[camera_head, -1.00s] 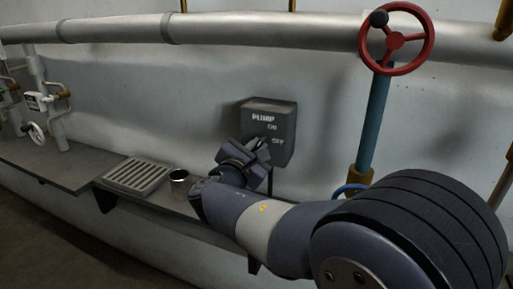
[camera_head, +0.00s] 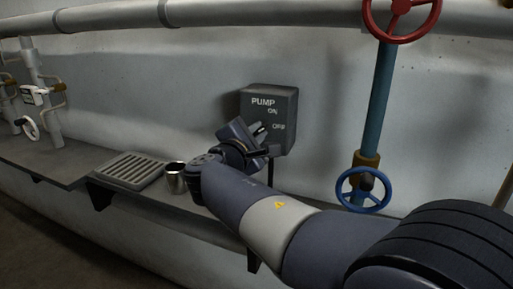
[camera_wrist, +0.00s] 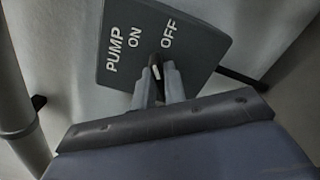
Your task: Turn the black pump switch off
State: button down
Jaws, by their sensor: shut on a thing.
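The grey pump box (camera_head: 289,106) is on the wall in the middle of the head view, lettered PUMP, ON and OFF. It fills the top of the wrist view (camera_wrist: 118,78), where it looks turned. The black pump switch (camera_wrist: 155,61) has a white mark and points up between the ON and OFF labels in the wrist view. My gripper (camera_wrist: 157,82) is shut on the switch, one finger on each side of it. In the head view my gripper (camera_head: 259,133) is at the box's front face and hides most of the switch.
A shelf below the box carries a grey slatted tray (camera_head: 128,170) and a metal cup (camera_head: 175,180) close to my wrist. To the right are a red handwheel (camera_head: 400,8) and a blue handwheel (camera_head: 363,190) on pipes. A thick pipe (camera_head: 215,14) runs above.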

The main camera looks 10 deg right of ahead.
jog(key=m+b, duration=0.2)
jog(key=b, duration=0.1)
jog(key=m+b, duration=0.2)
jog(key=m, duration=0.1)
jog(key=m+b, duration=0.2)
jog(key=b, duration=0.1)
jog(key=shift+f+b, duration=0.25)
jog(key=shift+b, duration=0.05)
jog(key=shift+m, duration=0.3)
jog(key=c, duration=1.5)
grip_release()
jog(key=shift+o, duration=0.2)
jog(key=shift+r, duration=0.1)
jog(key=shift+s, duration=0.1)
jog(key=v, duration=1)
jog(key=shift+s+a+p, duration=0.2)
jog(key=shift+s+p, duration=0.05)
jog(key=shift+p, duration=0.2)
